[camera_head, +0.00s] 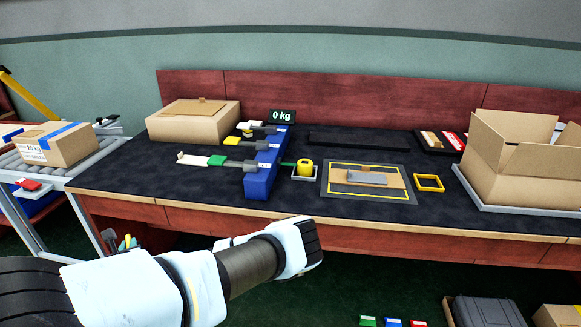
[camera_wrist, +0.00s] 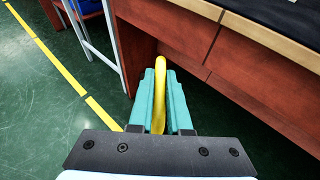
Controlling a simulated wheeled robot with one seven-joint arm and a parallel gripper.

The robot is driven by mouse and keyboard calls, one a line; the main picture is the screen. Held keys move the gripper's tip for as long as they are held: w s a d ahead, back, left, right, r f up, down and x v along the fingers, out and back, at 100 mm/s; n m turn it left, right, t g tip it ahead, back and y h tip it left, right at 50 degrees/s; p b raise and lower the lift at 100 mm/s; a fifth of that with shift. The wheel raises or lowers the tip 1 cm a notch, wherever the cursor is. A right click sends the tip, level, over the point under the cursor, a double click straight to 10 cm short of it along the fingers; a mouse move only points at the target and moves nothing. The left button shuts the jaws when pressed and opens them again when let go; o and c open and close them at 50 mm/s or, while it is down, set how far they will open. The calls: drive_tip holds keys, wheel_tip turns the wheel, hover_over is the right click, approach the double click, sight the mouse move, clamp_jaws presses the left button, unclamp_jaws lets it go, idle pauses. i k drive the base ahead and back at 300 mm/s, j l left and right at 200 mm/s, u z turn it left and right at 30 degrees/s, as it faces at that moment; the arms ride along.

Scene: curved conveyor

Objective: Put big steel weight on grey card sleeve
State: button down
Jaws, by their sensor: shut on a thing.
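My gripper (camera_wrist: 160,78) has teal fingers, shut on a long yellow thing (camera_wrist: 159,95) that sticks out past their tips. In the head view my gripper (camera_head: 125,243) seems to be low at the left, beside the bench front and below its top. A flat grey piece (camera_head: 367,179), perhaps the grey card sleeve, lies on brown card inside a yellow-lined mat (camera_head: 399,196) on the bench. I cannot make out a big steel weight for sure in either view.
The dark bench top (camera_head: 130,180) carries a blue block with arms (camera_head: 260,178), a yellow object (camera_head: 304,167), a yellow frame (camera_head: 429,182) and an open carton (camera_head: 510,160). A roller conveyor (camera_head: 100,148) with a taped box (camera_head: 54,145) stands left. Green floor (camera_wrist: 50,120) lies below.

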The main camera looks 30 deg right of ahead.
sight(369, 178)
drive_tip(key=k+l+z, duration=0.1)
drive_tip(key=k+l, duration=0.25)
drive_tip(key=l, duration=0.25)
drive_tip(key=k+l+z, duration=0.15)
drive_tip(key=l, duration=0.2)
drive_tip(key=k+l, duration=0.2)
drive_tip(key=l+z, duration=0.05)
drive_tip(key=l, duration=0.05)
